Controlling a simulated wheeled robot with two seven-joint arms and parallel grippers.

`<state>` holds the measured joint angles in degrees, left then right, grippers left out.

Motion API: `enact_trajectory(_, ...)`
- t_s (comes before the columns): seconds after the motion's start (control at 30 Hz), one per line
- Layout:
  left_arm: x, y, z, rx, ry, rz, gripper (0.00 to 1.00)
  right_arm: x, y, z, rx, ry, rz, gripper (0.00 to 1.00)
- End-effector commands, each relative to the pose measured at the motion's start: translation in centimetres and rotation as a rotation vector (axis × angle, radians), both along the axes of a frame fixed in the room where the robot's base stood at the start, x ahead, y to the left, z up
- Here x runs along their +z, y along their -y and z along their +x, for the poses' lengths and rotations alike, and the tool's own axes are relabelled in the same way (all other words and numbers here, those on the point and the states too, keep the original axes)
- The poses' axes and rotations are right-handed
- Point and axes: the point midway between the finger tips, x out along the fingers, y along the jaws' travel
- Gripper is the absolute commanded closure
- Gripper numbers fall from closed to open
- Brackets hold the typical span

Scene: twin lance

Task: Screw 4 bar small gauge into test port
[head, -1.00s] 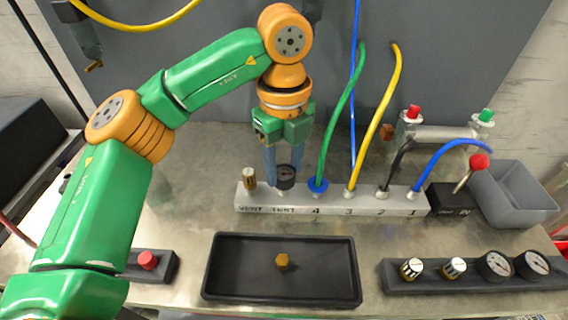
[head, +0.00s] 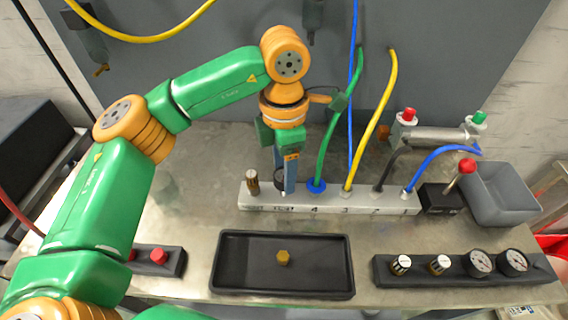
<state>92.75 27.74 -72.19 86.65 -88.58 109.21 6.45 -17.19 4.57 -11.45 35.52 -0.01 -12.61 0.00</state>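The small gauge (head: 280,180) is a dark round dial at the TEST position of the grey manifold block (head: 330,203). It is mostly hidden behind my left gripper's fingers. My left gripper (head: 285,188) points down at it, with blue fingers around or in front of the dial; I cannot tell whether they press on it. The TEST port itself is hidden beneath the gauge. A brass-and-black fitting (head: 252,181) stands upright on the block at VENT, just left of the gauge. My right gripper is not in view.
A black tray (head: 225,286) holding a brass fitting (head: 283,257) lies in front. A black rack (head: 385,276) with two knobs and two gauges (head: 480,263) is at right. Green, blue and yellow hoses rise right of my gripper. A grey bin (head: 505,200) stands far right.

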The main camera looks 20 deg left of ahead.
Motion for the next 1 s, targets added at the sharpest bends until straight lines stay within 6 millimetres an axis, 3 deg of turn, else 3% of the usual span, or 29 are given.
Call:
enact_trajectory(0.1,0.0,0.0,0.0,0.001,0.000,0.000,0.34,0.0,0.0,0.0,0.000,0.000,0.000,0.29)
enact_trajectory(0.23,0.0,0.0,0.0,0.002,0.000,0.000,0.01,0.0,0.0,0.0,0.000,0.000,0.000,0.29)
enact_trajectory(0.53,0.2,0.0,0.0,0.003,0.001,0.000,0.01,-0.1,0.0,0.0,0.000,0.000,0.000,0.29)
enact_trajectory(0.8,5.8,0.0,0.1,0.003,0.005,0.000,0.01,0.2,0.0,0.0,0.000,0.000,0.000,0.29)
enact_trajectory(1.0,7.2,0.0,0.0,0.002,0.001,0.000,0.01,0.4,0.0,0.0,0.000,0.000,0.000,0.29)
